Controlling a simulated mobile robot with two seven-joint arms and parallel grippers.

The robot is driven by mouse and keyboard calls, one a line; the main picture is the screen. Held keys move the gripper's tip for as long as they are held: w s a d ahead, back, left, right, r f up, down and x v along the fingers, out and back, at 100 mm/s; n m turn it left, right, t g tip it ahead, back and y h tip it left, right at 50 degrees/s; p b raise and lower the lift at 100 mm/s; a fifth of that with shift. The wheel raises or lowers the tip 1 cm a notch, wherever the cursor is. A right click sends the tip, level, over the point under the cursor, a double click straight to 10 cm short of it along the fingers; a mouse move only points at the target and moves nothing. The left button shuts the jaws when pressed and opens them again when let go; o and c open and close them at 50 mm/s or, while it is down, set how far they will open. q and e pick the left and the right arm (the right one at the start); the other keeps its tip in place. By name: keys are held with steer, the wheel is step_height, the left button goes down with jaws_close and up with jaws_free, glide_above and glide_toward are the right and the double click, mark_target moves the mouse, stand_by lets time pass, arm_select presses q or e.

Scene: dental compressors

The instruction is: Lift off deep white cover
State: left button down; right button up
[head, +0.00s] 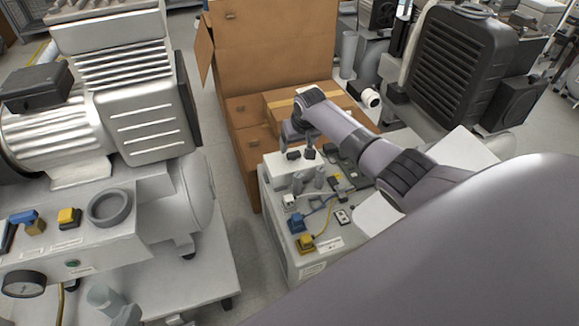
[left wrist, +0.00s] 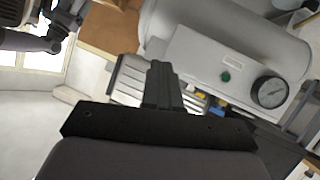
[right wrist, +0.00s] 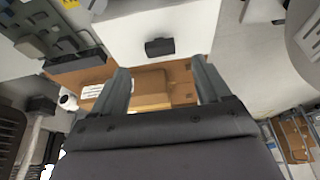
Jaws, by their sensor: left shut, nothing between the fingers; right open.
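The deep white cover (head: 281,177) sits on the grey compressor unit in the middle of the head view, below my right gripper (head: 301,153). In the right wrist view the white cover (right wrist: 160,22) fills the top middle, with a black handle (right wrist: 160,47) on its face. My right gripper (right wrist: 162,85) is open. Its fingers point toward the cover, with the handle beyond and between them and nothing held. My left gripper (left wrist: 160,80) is shut and empty in the left wrist view, in front of another compressor's panel; I cannot make it out in the head view.
Cardboard boxes (head: 275,50) stand behind the unit. Blue and yellow valves (head: 297,223), hoses and small fittings crowd its top beside the cover. A large white compressor (head: 130,90) stands at left, with a pressure gauge (left wrist: 270,92) near my left gripper. Floor shows between the machines.

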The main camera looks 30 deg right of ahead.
mark_target(294, 154)
steer(key=shift+w+f+b, duration=0.25)
steer(key=shift+f+b, duration=0.15)
steer(key=shift+f, duration=0.3)
steer(key=shift+b+x, duration=1.8)
steer(key=shift+w+f+b, duration=0.2)
steer(key=shift+f+b, duration=0.3)
arm_select(q)
steer(key=shift+a+f+m+t, duration=0.3)
steer(key=shift+m+t, duration=0.1)
steer(key=shift+t, duration=0.3)
arm_select(e)
steer(key=shift+d, duration=0.1)
arm_select(q)
steer(key=shift+d, duration=0.1)
arm_select(e)
jaws_close()
